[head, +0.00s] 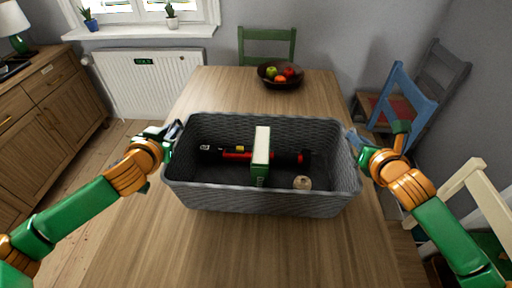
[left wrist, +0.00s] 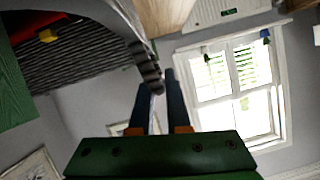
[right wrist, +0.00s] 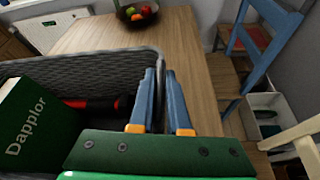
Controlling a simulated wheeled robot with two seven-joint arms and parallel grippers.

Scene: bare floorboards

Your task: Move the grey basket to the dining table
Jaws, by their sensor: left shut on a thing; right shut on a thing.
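The grey basket (head: 262,202) is woven and rectangular, and appears level over the near part of the wooden dining table (head: 215,88). I cannot tell whether it touches the tabletop. Inside it are a green box-like thing (head: 261,150) lettered "Dapplor", a red and black tool (head: 236,155) and a small round tan thing (head: 302,183). My left gripper (head: 174,133) is shut on the basket's left rim; the left wrist view shows its fingers (left wrist: 158,100) at the wall. My right gripper (head: 354,143) is shut on the right rim, also seen in the right wrist view (right wrist: 160,95).
A dark bowl of fruit (head: 281,75) stands at the table's far end. A green chair (head: 267,45) is behind it. A blue chair (head: 405,100) and a cream chair (head: 478,195) stand on the right. A wooden sideboard (head: 45,110) is at the left. The tabletop between basket and bowl is clear.

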